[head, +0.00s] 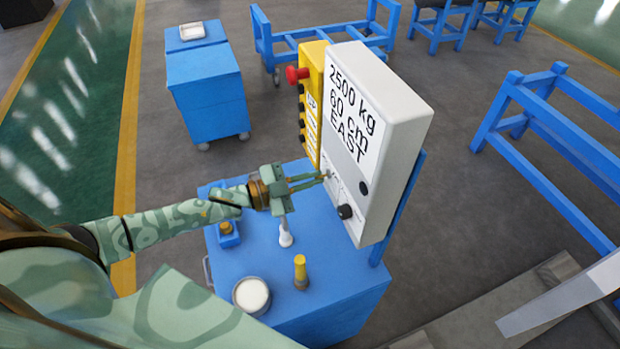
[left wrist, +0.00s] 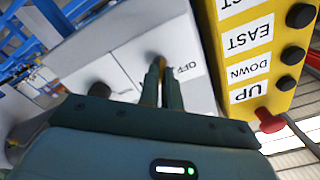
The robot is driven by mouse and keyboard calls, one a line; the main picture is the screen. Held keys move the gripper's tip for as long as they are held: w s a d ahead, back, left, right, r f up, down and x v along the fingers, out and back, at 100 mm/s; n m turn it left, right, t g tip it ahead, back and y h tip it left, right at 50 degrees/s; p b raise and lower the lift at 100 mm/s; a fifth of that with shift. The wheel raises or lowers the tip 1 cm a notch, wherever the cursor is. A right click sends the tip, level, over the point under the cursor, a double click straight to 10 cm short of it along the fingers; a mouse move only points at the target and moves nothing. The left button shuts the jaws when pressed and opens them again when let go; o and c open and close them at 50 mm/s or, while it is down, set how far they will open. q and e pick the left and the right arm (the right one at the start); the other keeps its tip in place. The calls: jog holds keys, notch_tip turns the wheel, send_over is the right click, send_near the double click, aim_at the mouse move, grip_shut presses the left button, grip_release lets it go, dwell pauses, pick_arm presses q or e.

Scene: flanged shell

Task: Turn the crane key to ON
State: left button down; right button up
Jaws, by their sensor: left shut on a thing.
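The white control box (head: 395,110) stands on the blue cart, its face reading 2500 kg, 60 cm, EAST. My left gripper (head: 322,177) reaches to the lower left part of this face. In the left wrist view its two fingers (left wrist: 156,82) are nearly together, shut on the small brass-coloured crane key (left wrist: 158,60) at the panel. An OFF label (left wrist: 187,69) shows upside down beside the key. The fingers hide most of the key, so I cannot tell its exact angle. My right gripper is not in view.
A yellow pendant (head: 312,95) with a red button (head: 297,75) and black buttons hangs beside the box. A black knob (head: 345,211) sticks out right of the gripper. The blue cart top (head: 250,262) holds a white round container (head: 251,295) and a yellow-topped item (head: 300,270).

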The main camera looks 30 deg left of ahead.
pick_arm(q)
jog(key=shift+f+m, duration=0.1)
jog(key=shift+m, duration=0.6)
jog(key=c, duration=1.6)
grip_release()
jog(key=shift+s, duration=0.1)
jog(key=b+v, duration=0.1)
jog(key=v, duration=1.5)
jog(key=shift+a, duration=0.1)
jog(key=shift+s, duration=0.1)
